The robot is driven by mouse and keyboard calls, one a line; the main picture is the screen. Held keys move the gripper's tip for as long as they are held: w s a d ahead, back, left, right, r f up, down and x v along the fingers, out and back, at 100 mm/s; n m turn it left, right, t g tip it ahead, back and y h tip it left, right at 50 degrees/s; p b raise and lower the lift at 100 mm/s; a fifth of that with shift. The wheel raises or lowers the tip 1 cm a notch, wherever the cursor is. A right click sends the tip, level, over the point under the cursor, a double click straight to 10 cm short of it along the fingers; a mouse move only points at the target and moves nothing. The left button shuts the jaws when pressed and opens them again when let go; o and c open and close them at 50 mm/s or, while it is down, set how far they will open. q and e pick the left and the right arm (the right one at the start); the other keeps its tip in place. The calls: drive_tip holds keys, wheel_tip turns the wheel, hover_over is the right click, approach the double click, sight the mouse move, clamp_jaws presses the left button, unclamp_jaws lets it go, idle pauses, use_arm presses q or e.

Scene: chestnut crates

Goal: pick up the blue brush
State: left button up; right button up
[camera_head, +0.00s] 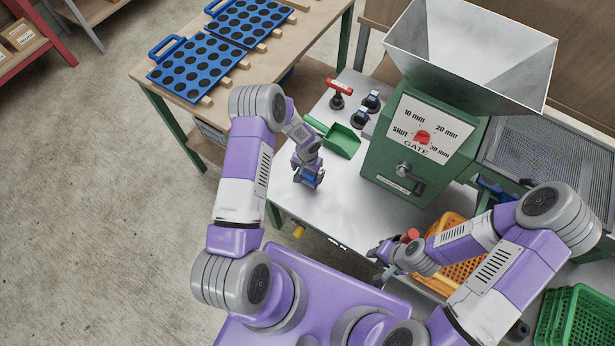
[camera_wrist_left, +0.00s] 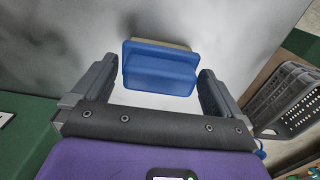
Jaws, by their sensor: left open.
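The blue brush (camera_wrist_left: 160,68) is a blue block with a pale strip along its far edge. It lies between the two open fingers of my left gripper (camera_wrist_left: 160,85) in the left wrist view, with a gap on each side. In the head view the brush (camera_head: 309,178) shows partly under my left gripper (camera_head: 308,170), near the left edge of the pale metal table (camera_head: 335,215). My right gripper (camera_head: 376,262) is over the table's front part; its finger opening is too small to tell.
A green machine with a hopper (camera_head: 420,155) stands to the right. An orange crate (camera_head: 455,272) and a green crate (camera_head: 577,320) are at front right. Blue trays (camera_head: 200,68) lie on a wooden table.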

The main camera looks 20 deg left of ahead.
use_arm(q)
drive_tip(key=shift+c, duration=0.3)
drive_tip(key=c, duration=0.9)
wheel_tip(320, 180, up, 10)
drive_tip(key=shift+f+p, duration=0.1)
drive_tip(key=shift+p, duration=1)
